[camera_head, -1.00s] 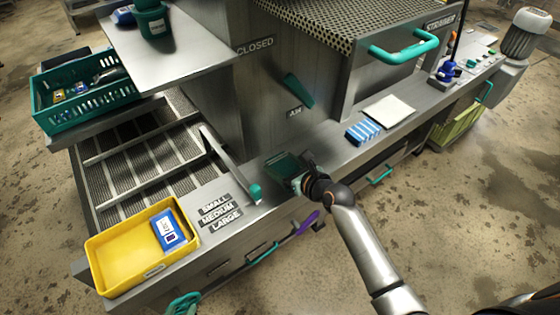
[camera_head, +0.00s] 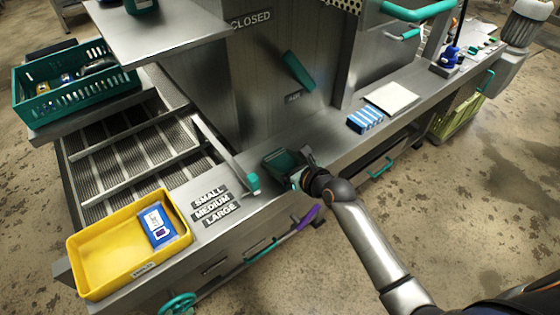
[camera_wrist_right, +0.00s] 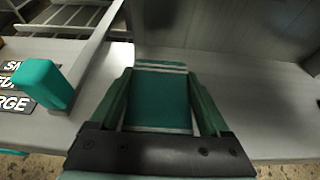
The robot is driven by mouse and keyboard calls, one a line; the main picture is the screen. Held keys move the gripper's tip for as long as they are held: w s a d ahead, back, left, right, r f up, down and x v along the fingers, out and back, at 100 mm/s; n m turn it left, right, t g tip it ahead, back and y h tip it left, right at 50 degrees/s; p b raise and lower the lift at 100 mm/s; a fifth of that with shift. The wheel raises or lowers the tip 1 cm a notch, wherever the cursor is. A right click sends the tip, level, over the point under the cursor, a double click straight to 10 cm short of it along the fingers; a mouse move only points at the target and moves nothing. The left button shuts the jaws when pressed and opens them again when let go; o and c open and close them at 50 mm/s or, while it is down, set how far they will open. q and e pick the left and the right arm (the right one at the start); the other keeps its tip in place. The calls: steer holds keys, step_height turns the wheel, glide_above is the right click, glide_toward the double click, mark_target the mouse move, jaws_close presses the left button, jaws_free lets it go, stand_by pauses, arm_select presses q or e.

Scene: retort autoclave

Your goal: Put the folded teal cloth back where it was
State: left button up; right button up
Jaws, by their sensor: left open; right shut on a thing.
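The folded teal cloth (camera_wrist_right: 160,98) with pale stripes lies between the two fingers of my right gripper (camera_wrist_right: 162,85) in the right wrist view. My right gripper (camera_head: 289,166) is shut on it, low over the steel counter (camera_head: 330,138), right of the teal-knobbed lever. In the head view the cloth is mostly hidden by the gripper. I cannot tell whether the cloth touches the counter. My left gripper is not in the head view.
A teal-knobbed lever (camera_head: 252,183) stands close left of my right gripper. A blue-striped item (camera_head: 364,120) and a pale folded sheet (camera_head: 391,97) lie to the right. A yellow bin (camera_head: 92,291) is at the left. Bare counter lies between gripper and striped item.

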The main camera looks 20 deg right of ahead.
steer(key=o, duration=1.2)
steer(key=shift+f, duration=0.1)
steer(key=shift+c, duration=0.2)
steer(key=shift+r, duration=0.2)
steer(key=p+v, duration=0.2)
steer(key=v, duration=0.9)
steer(key=s+a+f+n+g+h, duration=0.1)
steer(key=s+f+n, duration=0.7)
steer(key=n, duration=0.9)
steer(key=s+a+f+n+g+h, duration=0.1)
steer(key=s+f+n, duration=0.7)
steer(key=n, duration=0.9)
steer(key=shift+s+a+f+g, duration=0.2)
steer(key=shift+s+a+g, duration=0.3)
steer(key=shift+g, duration=0.2)
